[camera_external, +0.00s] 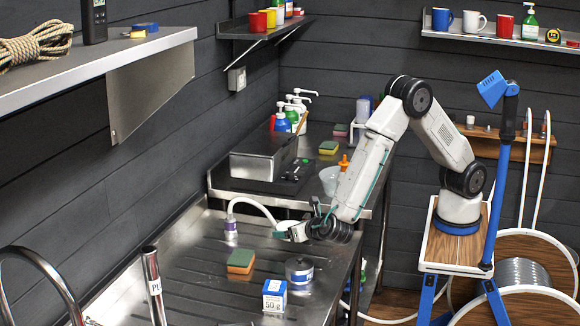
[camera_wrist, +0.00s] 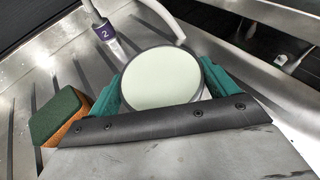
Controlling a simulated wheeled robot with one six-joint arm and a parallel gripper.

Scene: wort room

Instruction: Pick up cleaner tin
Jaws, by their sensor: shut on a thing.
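The cleaner tin, as I take it, is a round thing with a pale, greenish-white top and a dark rim (camera_wrist: 160,78). It sits between the two teal fingers of my gripper (camera_wrist: 163,88), which are closed on its sides. In the external view my gripper (camera_external: 293,232) is over the right part of the steel drainboard, with a pale bit of the tin (camera_external: 297,233) showing at its tip. The tin's lower part is hidden, and I cannot tell whether it touches the board.
A purple-labelled tube fitting (camera_external: 231,228) with a white hose is behind. Steel taps (camera_external: 152,285) rise at the front left.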

